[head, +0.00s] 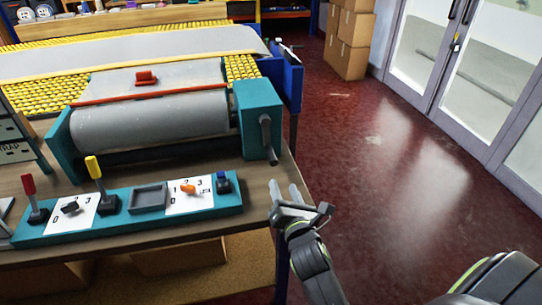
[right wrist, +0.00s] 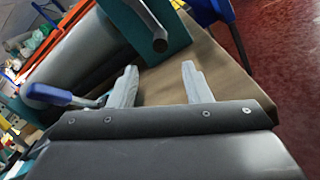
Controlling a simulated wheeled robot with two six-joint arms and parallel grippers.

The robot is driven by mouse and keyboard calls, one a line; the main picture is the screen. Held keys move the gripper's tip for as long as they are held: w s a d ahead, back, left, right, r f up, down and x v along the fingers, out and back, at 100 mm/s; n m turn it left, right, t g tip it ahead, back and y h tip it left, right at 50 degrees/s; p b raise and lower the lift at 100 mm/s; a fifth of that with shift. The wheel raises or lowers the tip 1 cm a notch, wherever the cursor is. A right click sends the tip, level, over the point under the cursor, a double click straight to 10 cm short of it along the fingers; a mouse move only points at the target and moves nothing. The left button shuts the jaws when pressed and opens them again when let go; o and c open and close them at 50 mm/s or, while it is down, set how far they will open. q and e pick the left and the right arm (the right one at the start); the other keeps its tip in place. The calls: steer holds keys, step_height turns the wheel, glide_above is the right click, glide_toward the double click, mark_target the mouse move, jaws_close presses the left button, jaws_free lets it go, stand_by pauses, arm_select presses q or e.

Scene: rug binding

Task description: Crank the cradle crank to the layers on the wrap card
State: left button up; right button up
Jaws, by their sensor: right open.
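The cradle crank (head: 267,138) is a dark handle on the teal end box (head: 257,105) of the roller cradle (head: 150,122). In the right wrist view the crank (right wrist: 150,28) shows at the top, with its rounded end pointing towards me. My right gripper (head: 287,192) is open and empty, in front of the crank and below it, by the table's right edge. In the right wrist view its two fingers (right wrist: 158,82) are apart with bare table behind them. My left gripper is not in view.
A teal control panel (head: 128,215) with red, yellow and blue levers and numbered dials lies along the table front. The blue lever (right wrist: 48,94) is near my right gripper's left finger. Cardboard boxes (head: 350,40) stand at the back. The red floor at right is clear.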

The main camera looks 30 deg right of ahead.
mark_target(270, 155)
steer(key=b+x, duration=0.2)
steer(key=x, duration=1.2)
steer(key=shift+a, duration=0.1)
steer(key=shift+w, duration=0.25)
steer(key=c, duration=0.8)
jaws_close()
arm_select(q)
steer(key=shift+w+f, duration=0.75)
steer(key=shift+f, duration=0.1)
